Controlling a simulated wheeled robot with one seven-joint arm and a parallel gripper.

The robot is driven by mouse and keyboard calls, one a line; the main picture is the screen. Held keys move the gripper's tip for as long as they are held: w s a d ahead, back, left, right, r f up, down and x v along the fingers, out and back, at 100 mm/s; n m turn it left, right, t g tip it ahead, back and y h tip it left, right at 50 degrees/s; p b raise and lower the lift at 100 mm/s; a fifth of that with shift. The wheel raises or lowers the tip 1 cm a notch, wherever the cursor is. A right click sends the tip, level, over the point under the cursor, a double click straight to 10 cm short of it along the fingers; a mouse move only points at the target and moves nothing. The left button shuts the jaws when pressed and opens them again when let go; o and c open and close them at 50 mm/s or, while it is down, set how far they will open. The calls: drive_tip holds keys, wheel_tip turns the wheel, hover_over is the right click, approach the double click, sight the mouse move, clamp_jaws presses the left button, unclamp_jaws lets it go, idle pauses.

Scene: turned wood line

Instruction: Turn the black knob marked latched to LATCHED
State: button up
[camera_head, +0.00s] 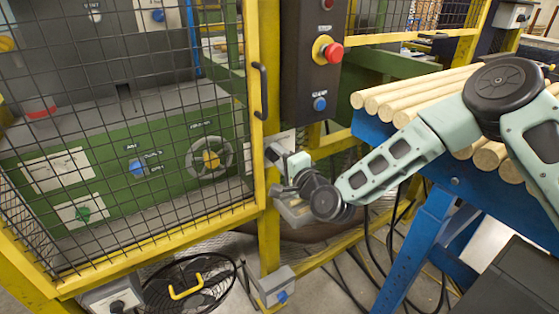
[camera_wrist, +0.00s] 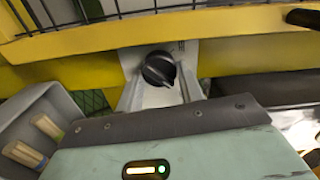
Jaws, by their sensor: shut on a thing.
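The black knob (camera_wrist: 158,68) sits on a pale plate (camera_wrist: 187,57) on the yellow fence post in the wrist view. A light pointer mark on the knob points down and slightly right. Small lettering at the plate's upper right is too small to read. In the head view the plate (camera_head: 283,143) shows beside the gate edge, and my gripper (camera_head: 279,161) is up against it. My gripper is shut on the knob, whose lower part lies close to the gripper body in the wrist view.
The yellow mesh gate (camera_head: 120,130) with a black handle (camera_head: 261,90) stands left of my gripper. A dark control panel (camera_head: 311,60) with a red emergency button (camera_head: 333,53) is above. A blue stand (camera_head: 430,225) with wooden rods is right. A grey tray with wooden pieces (camera_wrist: 30,145) is close left.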

idle(0.4)
drive_tip(key=o, duration=0.7)
drive_tip(key=b+v, duration=0.2)
drive_tip(key=v, duration=1.5)
drive_tip(key=shift+s+d, duration=0.15)
drive_tip(key=shift+d, duration=0.1)
